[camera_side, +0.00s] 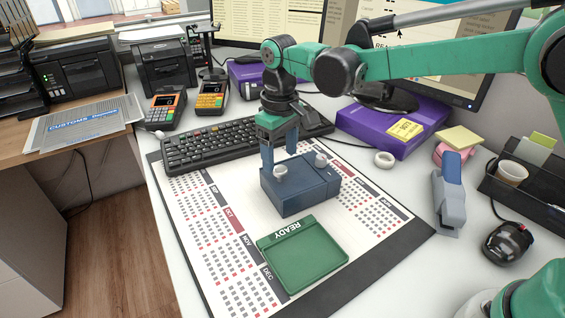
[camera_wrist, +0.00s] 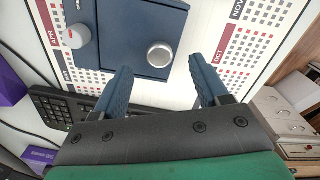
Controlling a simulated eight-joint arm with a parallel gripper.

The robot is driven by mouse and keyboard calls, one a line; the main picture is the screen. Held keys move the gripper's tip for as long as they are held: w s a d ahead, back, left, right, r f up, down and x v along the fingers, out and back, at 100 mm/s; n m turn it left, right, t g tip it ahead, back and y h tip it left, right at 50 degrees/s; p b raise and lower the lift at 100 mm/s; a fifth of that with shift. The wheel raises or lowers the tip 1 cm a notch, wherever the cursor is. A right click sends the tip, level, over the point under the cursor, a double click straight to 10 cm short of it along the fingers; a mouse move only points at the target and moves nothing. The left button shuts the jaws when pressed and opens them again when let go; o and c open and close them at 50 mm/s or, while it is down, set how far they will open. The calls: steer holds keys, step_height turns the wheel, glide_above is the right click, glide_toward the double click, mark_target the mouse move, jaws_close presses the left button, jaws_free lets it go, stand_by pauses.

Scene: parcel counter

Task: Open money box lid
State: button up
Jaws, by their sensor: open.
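The dark blue money box (camera_side: 303,196) stands on the calendar mat, its lid (camera_side: 305,176) lying shut as far as I can see. Two small light knobs sit on top, one at the left (camera_side: 280,170) and one at the back right (camera_side: 321,158). My gripper (camera_side: 279,158) is open and empty above the box's back left edge. In the wrist view its fingertips (camera_wrist: 160,68) are on either side of the silver knob, apparently apart from it.
A green READY tray (camera_side: 303,258) lies in front of the box. A black keyboard (camera_side: 225,143) is behind, near my gripper. The mat's left side is clear.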

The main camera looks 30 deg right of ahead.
mark_target(292, 171)
steer(key=shift+f, duration=1.45)
jaws_close()
stand_by(0.3)
